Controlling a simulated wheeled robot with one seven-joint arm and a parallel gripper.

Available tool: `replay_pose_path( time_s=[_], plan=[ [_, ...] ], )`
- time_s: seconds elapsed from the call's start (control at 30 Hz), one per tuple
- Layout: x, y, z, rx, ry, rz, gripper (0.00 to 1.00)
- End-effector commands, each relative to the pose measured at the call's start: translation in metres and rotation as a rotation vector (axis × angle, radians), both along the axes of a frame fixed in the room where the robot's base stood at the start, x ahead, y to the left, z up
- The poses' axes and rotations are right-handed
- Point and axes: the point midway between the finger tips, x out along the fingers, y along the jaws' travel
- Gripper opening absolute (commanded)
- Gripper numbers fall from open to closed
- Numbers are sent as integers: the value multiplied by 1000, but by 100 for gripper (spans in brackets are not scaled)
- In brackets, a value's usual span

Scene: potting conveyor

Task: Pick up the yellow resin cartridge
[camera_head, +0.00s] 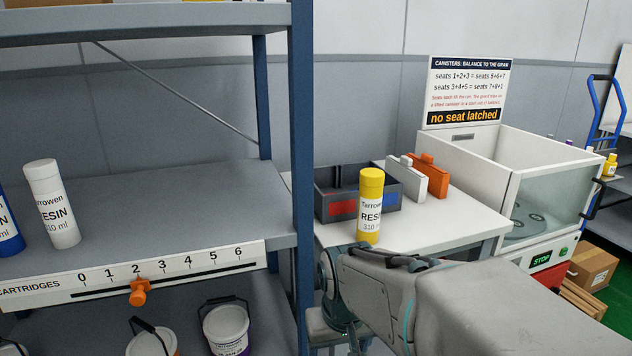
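The yellow resin cartridge (370,208) shows upright in the middle of the view, in front of a dark divided bin. Its label reads "RESIN 310 ml". Its lower end meets the top outline of my grey arm, so I cannot tell whether it rests on the white table (430,232) or is held. My arm reaches in from the lower right and ends in a joint below the cartridge. I cannot make out my gripper's fingers.
A shelf (180,208) at left holds a white cartridge (52,205) and a blue one (8,225); buckets stand below. A blue post (301,150) separates shelf and table.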

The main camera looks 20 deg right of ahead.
Motion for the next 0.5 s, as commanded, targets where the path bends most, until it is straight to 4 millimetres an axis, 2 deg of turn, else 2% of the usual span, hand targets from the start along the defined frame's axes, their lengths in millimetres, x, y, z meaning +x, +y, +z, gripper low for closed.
replay_pose_path(
  time_s=[0.03,0.5],
  plan=[
    [9,-5,33,-5,-14,-17,73],
    [87,-57,190,-35,-176,-155,73]
  ],
)
